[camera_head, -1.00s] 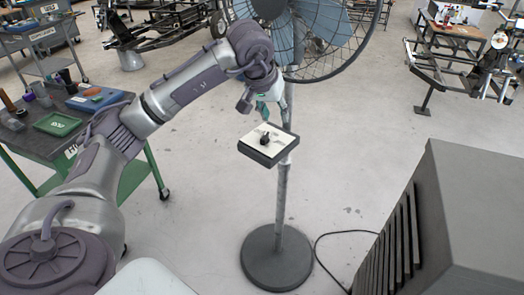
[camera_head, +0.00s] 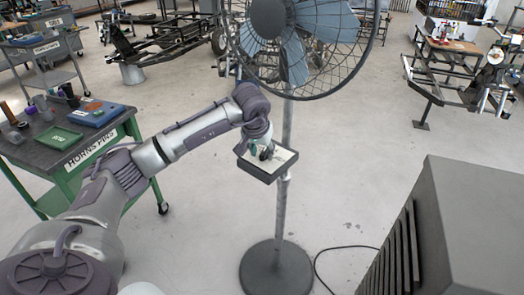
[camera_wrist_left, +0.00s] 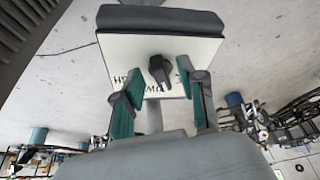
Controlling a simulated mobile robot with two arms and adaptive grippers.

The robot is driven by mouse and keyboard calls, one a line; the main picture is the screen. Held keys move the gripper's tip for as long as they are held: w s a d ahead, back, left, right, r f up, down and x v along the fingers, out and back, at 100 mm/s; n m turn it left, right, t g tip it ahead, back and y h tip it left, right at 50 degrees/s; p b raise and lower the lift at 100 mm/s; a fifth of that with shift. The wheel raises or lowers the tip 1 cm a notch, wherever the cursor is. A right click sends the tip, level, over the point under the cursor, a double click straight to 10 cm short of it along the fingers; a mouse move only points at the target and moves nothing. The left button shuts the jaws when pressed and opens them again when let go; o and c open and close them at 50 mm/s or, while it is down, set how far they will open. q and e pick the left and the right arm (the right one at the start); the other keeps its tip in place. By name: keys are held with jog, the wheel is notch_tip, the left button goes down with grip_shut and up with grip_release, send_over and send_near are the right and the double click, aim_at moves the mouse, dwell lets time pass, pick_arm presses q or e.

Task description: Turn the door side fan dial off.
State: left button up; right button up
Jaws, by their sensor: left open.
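The fan (camera_head: 292,40) stands on a pole with a round dark base (camera_head: 276,268). A box with a white face and dark rim (camera_head: 262,172) is fixed to its pole. In the left wrist view the black dial (camera_wrist_left: 159,70) sits on the white face (camera_wrist_left: 120,52), which has partly hidden lettering. My left gripper (camera_head: 262,150) is over the box in the head view. In the left wrist view its two green-padded fingers (camera_wrist_left: 158,88) are open, one on each side of the dial and apart from it. My right gripper does not show.
A dark table with green legs (camera_head: 50,150) stands at the left with a green tray (camera_head: 58,138) and a blue case (camera_head: 96,115). A large grey louvred box (camera_head: 470,220) stands at the right. A black cable (camera_head: 345,247) lies on the floor.

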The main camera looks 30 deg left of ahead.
pick_arm(q)
jog(key=shift+w+f, duration=0.1)
jog(key=shift+f, duration=0.2)
grip_shut()
jog(key=n, duration=0.1)
jog(key=n+y, duration=0.1)
jog(key=n, duration=0.1)
jog(key=shift+w+d+r, duration=0.1)
jog(key=shift+w+d, duration=0.05)
jog(key=shift+d, duration=0.1)
jog(key=shift+w+d+n+g+y+p, duration=0.1)
jog(key=shift+n+g+y+p, duration=0.2)
jog(key=shift+n, duration=0.75)
jog(key=shift+w+d+n+g+y+p, duration=0.1)
jog(key=shift+n+g+y, duration=0.3)
jog(key=shift+n, duration=0.65)
